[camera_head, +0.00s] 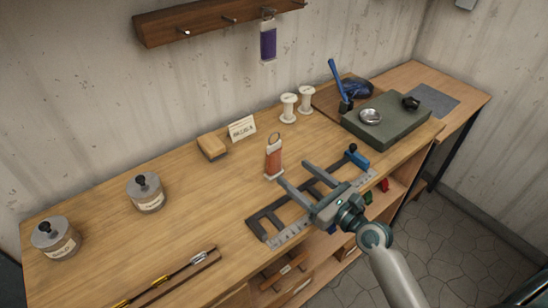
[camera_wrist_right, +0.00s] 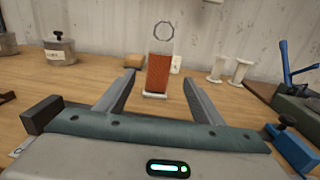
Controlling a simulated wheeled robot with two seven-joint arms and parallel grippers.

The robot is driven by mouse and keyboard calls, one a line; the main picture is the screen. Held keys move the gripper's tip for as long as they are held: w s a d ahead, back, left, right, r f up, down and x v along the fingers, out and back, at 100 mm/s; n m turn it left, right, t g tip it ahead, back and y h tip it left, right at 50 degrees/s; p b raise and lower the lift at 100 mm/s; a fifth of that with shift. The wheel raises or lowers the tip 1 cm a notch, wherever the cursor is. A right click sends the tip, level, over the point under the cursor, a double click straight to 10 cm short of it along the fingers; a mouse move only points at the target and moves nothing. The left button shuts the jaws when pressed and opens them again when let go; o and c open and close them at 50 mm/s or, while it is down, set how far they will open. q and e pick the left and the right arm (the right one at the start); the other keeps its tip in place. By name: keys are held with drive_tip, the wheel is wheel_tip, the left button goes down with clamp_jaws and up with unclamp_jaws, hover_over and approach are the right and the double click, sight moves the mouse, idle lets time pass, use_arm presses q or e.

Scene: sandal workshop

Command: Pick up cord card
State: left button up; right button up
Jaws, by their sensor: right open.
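The cord card (camera_head: 274,158) is a small upright card wound with orange-red cord, with a ring on top. It stands on the wooden workbench near the middle. In the right wrist view the cord card (camera_wrist_right: 158,74) shows straight ahead, beyond the fingertips and between them. My right gripper (camera_head: 294,173) is open and empty, its fingers pointing at the card from the front right. The right gripper's fingers (camera_wrist_right: 160,82) show apart on both sides of the card, with no contact visible. My left gripper is not in view.
A dark frame with a ruler (camera_head: 262,223) lies below my right gripper. Two white spools (camera_head: 288,108), a label card (camera_head: 242,127) and a tan block (camera_head: 211,147) stand behind. Lidded jars (camera_head: 146,192) are left. A purple card (camera_head: 268,38) hangs from the wall rack (camera_head: 205,20).

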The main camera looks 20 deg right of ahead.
sight(277, 160)
drive_tip(key=shift+x, duration=1.25)
drive_tip(key=shift+w+a+r+p, duration=0.1)
drive_tip(key=shift+w+a+p, duration=0.1)
drive_tip(key=shift+w+p, duration=0.2)
drive_tip(key=p+x, duration=0.1)
drive_tip(key=x, duration=0.2)
drive_tip(key=shift+w+a, duration=0.3)
drive_tip(key=shift+w, duration=0.3)
drive_tip(key=shift+c, duration=0.6)
drive_tip(key=c, duration=1.1)
